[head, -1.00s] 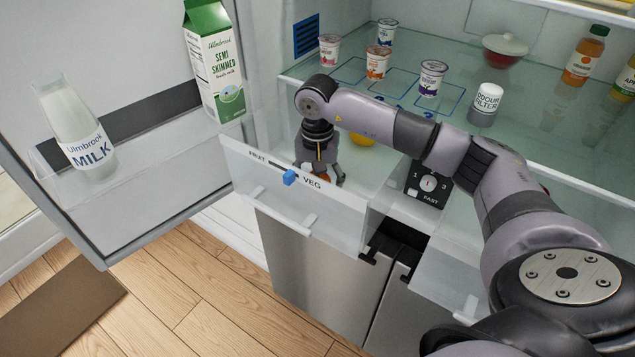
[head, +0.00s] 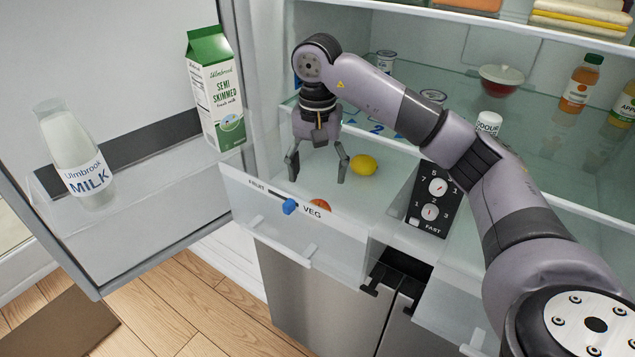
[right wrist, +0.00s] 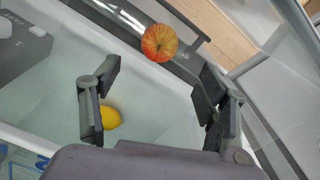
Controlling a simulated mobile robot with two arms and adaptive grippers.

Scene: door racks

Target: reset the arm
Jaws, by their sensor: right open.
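My right gripper (head: 317,178) is open and empty. It points down above the pulled-out clear drawer (head: 265,215) marked FRUIT and VEG. A red-orange apple (head: 320,204) lies in the drawer just behind its front panel, below the gripper and apart from it. In the right wrist view the apple (right wrist: 159,43) shows beyond the two spread fingers (right wrist: 160,95). A yellow lemon (head: 363,165) lies farther back in the drawer, right of the gripper. It also shows in the right wrist view (right wrist: 111,117). My left gripper is not seen.
The open fridge door at left holds a milk bottle (head: 72,160) and a green-white carton (head: 216,95). A dial panel (head: 433,200) stands right of the drawer.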

